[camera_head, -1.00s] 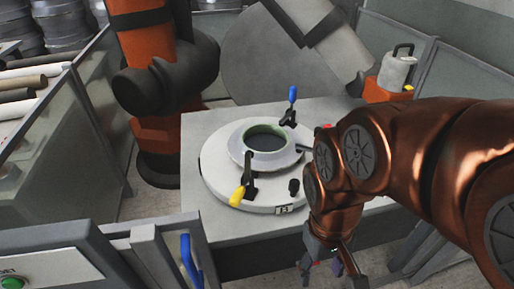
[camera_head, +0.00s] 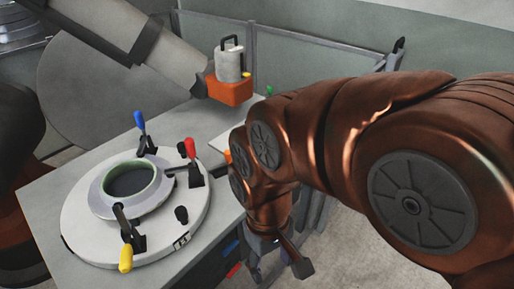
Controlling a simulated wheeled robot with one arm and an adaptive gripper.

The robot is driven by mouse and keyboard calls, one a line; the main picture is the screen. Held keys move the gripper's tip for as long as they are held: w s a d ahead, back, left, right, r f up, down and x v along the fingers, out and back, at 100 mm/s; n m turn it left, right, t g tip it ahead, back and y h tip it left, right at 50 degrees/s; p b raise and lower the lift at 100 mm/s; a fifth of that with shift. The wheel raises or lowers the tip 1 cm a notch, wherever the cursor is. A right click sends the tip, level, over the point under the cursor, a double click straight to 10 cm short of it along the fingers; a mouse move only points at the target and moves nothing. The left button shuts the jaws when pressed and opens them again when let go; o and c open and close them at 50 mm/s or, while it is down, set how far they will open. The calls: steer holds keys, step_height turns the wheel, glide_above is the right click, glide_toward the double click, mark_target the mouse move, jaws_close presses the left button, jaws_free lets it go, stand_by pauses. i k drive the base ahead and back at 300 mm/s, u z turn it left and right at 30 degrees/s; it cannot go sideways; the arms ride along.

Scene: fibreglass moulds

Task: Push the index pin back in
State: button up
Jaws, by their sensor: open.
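A round pale turntable (camera_head: 85,235) lies on the grey bench at the left of the head view. A small black knob (camera_head: 181,214) stands on its right front part, near a small number plate (camera_head: 182,240) on the rim. The knob may be the index pin; I cannot tell how far in it sits. My gripper (camera_head: 279,268) is open and points down beyond the bench's right edge, to the right of the turntable and apart from it. Its fingertips are partly cut off by my own arm and the frame's edge.
A ring mould (camera_head: 150,197) sits on the turntable, with blue (camera_head: 139,121), red (camera_head: 190,148) and yellow (camera_head: 125,258) handled clamps around it. An orange unit with a grey canister (camera_head: 230,88) stands behind. Grey screens (camera_head: 320,70) close off the back. Floor is clear at right.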

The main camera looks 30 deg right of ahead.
mark_target(227, 155)
steer(key=z, duration=1.7)
steer(key=i, duration=0.5)
steer(key=u, duration=2.4)
